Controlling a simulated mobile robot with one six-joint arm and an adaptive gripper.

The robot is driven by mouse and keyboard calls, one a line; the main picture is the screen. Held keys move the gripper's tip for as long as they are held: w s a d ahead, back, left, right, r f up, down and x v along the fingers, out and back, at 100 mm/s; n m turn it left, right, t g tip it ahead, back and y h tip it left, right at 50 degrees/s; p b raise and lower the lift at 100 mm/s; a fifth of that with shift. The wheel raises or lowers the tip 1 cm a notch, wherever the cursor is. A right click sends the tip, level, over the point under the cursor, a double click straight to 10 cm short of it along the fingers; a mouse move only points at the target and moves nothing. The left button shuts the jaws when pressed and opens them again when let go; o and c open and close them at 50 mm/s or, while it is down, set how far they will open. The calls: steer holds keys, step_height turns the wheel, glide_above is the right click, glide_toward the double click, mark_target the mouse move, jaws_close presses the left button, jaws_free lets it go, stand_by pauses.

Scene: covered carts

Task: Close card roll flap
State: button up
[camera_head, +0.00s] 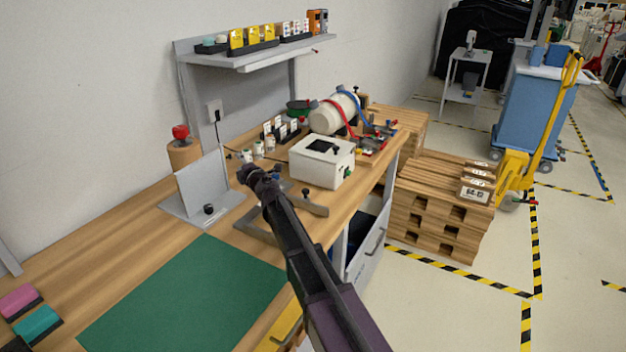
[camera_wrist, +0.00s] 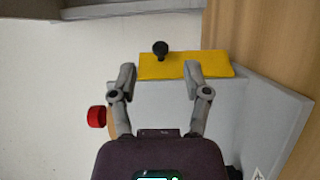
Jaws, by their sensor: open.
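The wrist view shows a yellow flap-like plate (camera_wrist: 215,66) with a black knob (camera_wrist: 160,47) at its upper edge. A grey panel (camera_wrist: 165,97) adjoins it. I take this to be the card roll flap, but its hinge and angle are unclear. In the head view a grey stand (camera_head: 203,180) with an upright panel and a flat base carries a black knob (camera_head: 208,209); no yellow face shows there. My gripper (camera_wrist: 160,76) is open and empty, its fingers spread in front of the yellow plate; contact cannot be told. It also shows in the head view (camera_head: 245,174), right of the stand.
A wooden cylinder with a red knob (camera_head: 181,132) stands behind the grey stand. A white box (camera_head: 321,163) is right of my gripper. A green mat (camera_head: 185,297) lies clear in front. A shelf (camera_head: 255,57) hangs above. Wooden pallets (camera_head: 440,210) stand right of the bench.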

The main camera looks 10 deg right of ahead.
steer(key=v, duration=1.2)
steer(key=d+m+h+p, duration=0.1)
steer(key=d+m+h, duration=0.2)
steer(key=d+m, duration=0.1)
steer(key=d+m+h+p, duration=0.1)
steer(key=d+m+h, duration=0.2)
steer(key=d, duration=0.3)
steer(key=s+d+m+h+p, duration=0.1)
steer(key=d+m+h, duration=0.3)
steer(key=d+m, duration=0.1)
steer(key=shift+s+r, duration=0.1)
steer(key=shift+r, duration=0.25)
steer(key=shift+s+d+f+m+h, duration=0.15)
steer(key=shift+d+m+h, duration=0.1)
steer(key=shift+d+m, duration=0.1)
steer(key=shift+s+d+f+m+h, duration=0.15)
steer(key=shift+d+m+h, duration=0.1)
steer(key=shift+d, duration=0.1)
